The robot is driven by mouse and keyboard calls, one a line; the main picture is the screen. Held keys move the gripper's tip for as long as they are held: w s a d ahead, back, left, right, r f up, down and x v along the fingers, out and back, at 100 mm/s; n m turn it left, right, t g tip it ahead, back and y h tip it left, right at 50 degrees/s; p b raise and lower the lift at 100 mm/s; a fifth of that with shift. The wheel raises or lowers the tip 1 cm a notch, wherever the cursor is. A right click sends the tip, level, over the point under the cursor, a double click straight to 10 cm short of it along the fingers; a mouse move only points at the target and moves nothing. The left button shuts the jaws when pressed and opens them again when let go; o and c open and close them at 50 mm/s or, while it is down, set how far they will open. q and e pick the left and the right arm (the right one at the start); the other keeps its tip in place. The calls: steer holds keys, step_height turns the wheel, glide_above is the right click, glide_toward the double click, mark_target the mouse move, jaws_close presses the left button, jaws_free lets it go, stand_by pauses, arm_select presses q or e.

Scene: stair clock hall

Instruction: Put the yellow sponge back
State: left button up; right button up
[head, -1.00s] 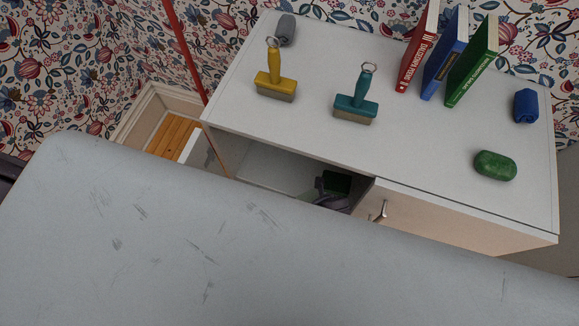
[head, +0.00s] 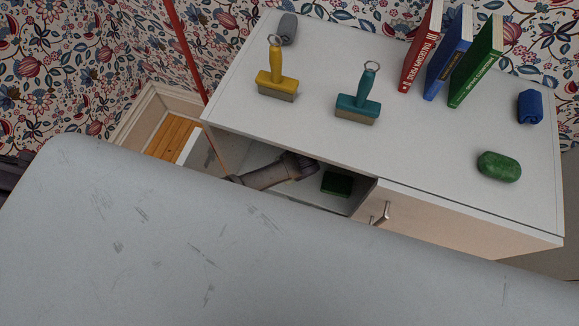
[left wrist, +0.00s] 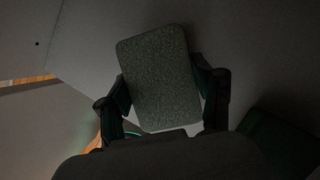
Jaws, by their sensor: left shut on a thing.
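My left gripper (head: 312,166) is inside the open compartment of the white cabinet (head: 250,110). In the left wrist view, my left gripper (left wrist: 163,95) is shut on a speckled, rounded block that looks like a sponge (left wrist: 158,75). The light is dim and the block looks grey-green, so I cannot tell its true colour. The head view does not show it clearly. A dark green block (head: 337,183) lies on the compartment floor to the right of the gripper; a dark green thing also shows in the left wrist view (left wrist: 275,140). My right gripper is not in view.
On the cabinet top are a yellow-handled brush (head: 276,75), a teal one (head: 358,100), a grey roll (head: 288,28), several upright books (head: 447,55), a blue roll (head: 530,106) and a green oval (head: 499,166). A door with a handle (head: 380,215) is right of the opening.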

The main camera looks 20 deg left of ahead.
arm_select(q)
steer(key=shift+f, duration=0.25)
steer(key=shift+f, duration=0.15)
steer(key=o, duration=1)
steer(key=p+v, duration=0.2)
steer(key=v, duration=0.3)
steer(key=shift+w+r, duration=0.1)
steer(key=shift+r, duration=0.1)
steer(key=s+d, duration=0.8)
steer(key=s, duration=0.1)
steer(key=shift+d+f, duration=0.1)
